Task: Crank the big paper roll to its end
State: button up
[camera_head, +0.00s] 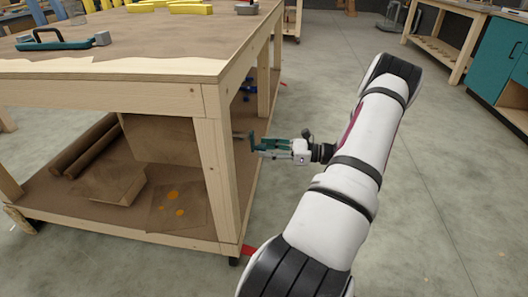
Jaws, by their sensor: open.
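My gripper (256,143) is open beside the workbench's right side, level with the space under its top. Its teal fingers point left toward the bench. A small dark piece shows just left of the fingertips, partly behind the bench leg; I cannot tell whether it is a crank handle or whether the fingers touch it. Long brown rolls (88,150) lie on the lower shelf at the left. A brown sheet or panel (165,140) hangs under the bench top. No big paper roll with a crank can be made out clearly.
The wooden workbench (165,97) has a front corner leg (218,160) close to my gripper. Its lower shelf (110,215) holds a flat brown block and a sheet with orange spots. A teal tool (60,41) lies on top. Grey floor is clear to the right.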

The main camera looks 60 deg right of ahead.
jog(key=shift+w+a, duration=0.25)
jog(key=shift+w, duration=0.4)
grip_shut()
jog(key=d+r+n, duration=0.2)
jog(key=r+n, duration=0.1)
jog(key=n, duration=0.6)
jog(key=w+d+r+n, duration=0.1)
jog(key=r+n, duration=0.3)
jog(key=n, duration=0.6)
jog(key=shift+w+d+b, duration=0.3)
jog(key=shift+d, duration=0.2)
jog(key=shift+r+n, duration=0.1)
jog(key=shift+n, duration=0.2)
